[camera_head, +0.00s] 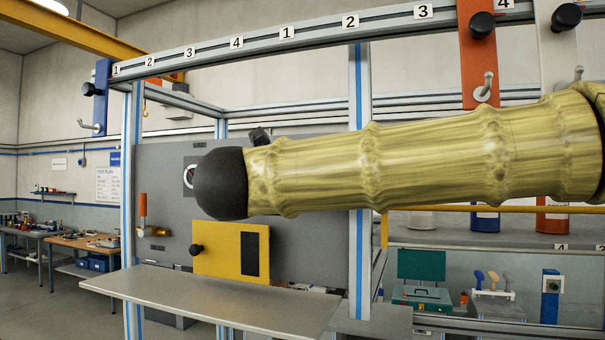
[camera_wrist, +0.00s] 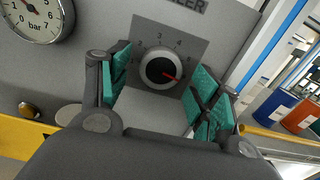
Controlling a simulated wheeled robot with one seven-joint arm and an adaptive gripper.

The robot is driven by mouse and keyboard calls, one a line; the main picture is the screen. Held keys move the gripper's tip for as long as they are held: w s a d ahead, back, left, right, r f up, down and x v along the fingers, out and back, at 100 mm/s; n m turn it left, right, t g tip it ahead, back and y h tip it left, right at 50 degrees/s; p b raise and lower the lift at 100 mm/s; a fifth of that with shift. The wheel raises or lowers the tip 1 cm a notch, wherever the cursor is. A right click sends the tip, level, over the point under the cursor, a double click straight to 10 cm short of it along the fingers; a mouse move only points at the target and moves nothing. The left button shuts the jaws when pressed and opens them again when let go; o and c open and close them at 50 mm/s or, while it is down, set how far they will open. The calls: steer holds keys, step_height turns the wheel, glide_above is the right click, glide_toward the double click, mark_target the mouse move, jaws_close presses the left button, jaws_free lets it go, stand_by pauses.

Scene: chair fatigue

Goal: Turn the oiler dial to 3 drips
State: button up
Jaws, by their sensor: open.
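The oiler dial (camera_wrist: 163,69) is a round dark knob with a pale rim on a grey scale plate (camera_wrist: 178,30) in the wrist view. Its red pointer aims right and slightly down, away from the small numbers along the top of the scale. My gripper (camera_wrist: 160,73) is open, with teal-padded fingers on the left and right of the dial. The knob lies between them in the picture; I cannot tell whether either pad touches it. In the head view my arm hides the dial.
A pressure gauge (camera_wrist: 34,13) is at the upper left of the wrist view. In the head view, a yellow box (camera_head: 216,250) with a black knob (camera_head: 196,250), a red-handled valve (camera_head: 143,208) and a grey shelf (camera_head: 215,300) are below my arm.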

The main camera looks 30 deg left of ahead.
steer(key=shift+w+a+f, duration=0.1)
steer(key=shift+w+f, duration=0.1)
steer(key=shift+w, duration=0.5)
steer(key=shift+s+r, duration=0.2)
steer(key=shift+s, duration=0.35)
steer(key=c, duration=0.8)
steer(key=shift+w, duration=0.1)
steer(key=shift+c, duration=1.1)
